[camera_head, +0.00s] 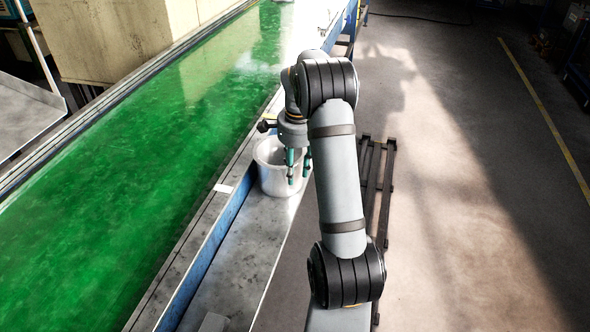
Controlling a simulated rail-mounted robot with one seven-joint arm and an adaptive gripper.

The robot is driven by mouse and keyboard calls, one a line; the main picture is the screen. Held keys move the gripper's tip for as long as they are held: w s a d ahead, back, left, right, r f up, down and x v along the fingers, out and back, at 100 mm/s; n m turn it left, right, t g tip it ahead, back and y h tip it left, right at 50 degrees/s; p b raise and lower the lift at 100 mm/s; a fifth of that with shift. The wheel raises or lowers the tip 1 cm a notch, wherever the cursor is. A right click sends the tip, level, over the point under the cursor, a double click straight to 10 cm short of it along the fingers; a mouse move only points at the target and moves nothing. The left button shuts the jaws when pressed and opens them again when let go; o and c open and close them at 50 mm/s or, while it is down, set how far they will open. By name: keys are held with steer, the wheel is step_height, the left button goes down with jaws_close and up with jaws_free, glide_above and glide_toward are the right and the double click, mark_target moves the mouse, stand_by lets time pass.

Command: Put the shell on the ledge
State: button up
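The shell looks to be the pale metal pot (270,180), open at the top. It appears to stand upright on the grey metal ledge (240,260) along the conveyor's right side. My gripper (298,170) points down at the pot's right side. Its two teal-tipped fingers are visibly apart, one in front of the pot in the picture and one just right of it. I cannot tell whether either finger touches the pot or whether its wall lies between them. My arm hides part of the ledge behind and right of the pot.
A green conveyor belt (130,180) runs along the left, with a blue side rail (215,245) beside the ledge. A dark rack (380,185) stands right of my arm.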

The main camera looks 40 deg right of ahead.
steer(key=shift+r, duration=0.1)
step_height(320, 180, up, 12)
steer(key=p, duration=0.1)
steer(key=shift+s+p, duration=0.35)
steer(key=shift+p, duration=0.05)
step_height(320, 180, down, 9)
steer(key=b, duration=0.1)
steer(key=shift+w+b, duration=0.3)
steer(key=shift+w, duration=0.1)
stand_by(0.5)
steer(key=shift+r, duration=0.1)
